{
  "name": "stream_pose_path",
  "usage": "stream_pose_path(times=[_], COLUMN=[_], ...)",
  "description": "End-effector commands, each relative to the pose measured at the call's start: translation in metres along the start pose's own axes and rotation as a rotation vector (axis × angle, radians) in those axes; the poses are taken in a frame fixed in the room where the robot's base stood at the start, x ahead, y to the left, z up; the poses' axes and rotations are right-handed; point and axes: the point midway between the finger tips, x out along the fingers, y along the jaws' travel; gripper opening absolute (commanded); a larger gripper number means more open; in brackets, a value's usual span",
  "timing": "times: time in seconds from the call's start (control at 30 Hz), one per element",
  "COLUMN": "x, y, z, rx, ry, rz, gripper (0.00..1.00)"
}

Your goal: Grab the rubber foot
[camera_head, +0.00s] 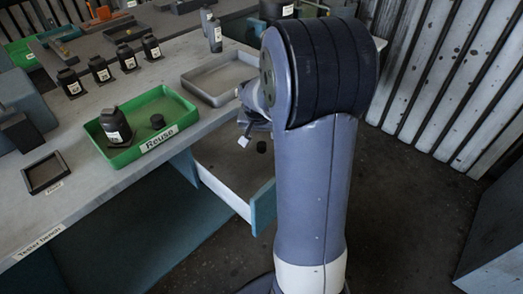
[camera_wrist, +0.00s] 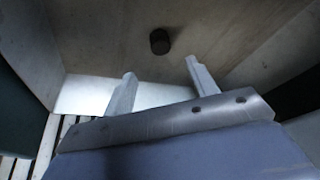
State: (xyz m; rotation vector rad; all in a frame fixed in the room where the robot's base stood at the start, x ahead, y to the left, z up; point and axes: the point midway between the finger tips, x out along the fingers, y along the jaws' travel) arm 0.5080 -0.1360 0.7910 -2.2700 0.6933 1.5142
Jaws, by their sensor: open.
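A small dark round piece, which looks like the rubber foot (camera_head: 262,146), lies on the floor of an open drawer (camera_head: 222,188). In the wrist view the rubber foot (camera_wrist: 159,41) lies beyond my fingertips, roughly in line with the gap between them. My gripper (camera_wrist: 160,72) is open with nothing between its fingers. In the head view my gripper (camera_head: 244,141) shows partly over the drawer, left of the foot; the arm hides some of it.
The drawer's walls stand close around my gripper. Above the drawer is the bench (camera_head: 75,195) with a grey tray (camera_head: 190,88), a small dark tray (camera_head: 44,186) and several black labelled housings. One housing (camera_head: 115,125) stands in the green tray.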

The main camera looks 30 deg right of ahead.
Motion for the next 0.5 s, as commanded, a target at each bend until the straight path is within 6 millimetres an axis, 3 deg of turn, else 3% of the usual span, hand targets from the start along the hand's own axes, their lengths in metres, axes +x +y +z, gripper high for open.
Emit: stream_pose_path(times=[0.1,0.5], x=[0.022,0.064], y=[0.000,-0.001], z=[0.002,0.003], rx=[0.000,0.000], ry=[-0.005,-0.004], rz=[0.002,0.002], gripper=[0.55,0.55])
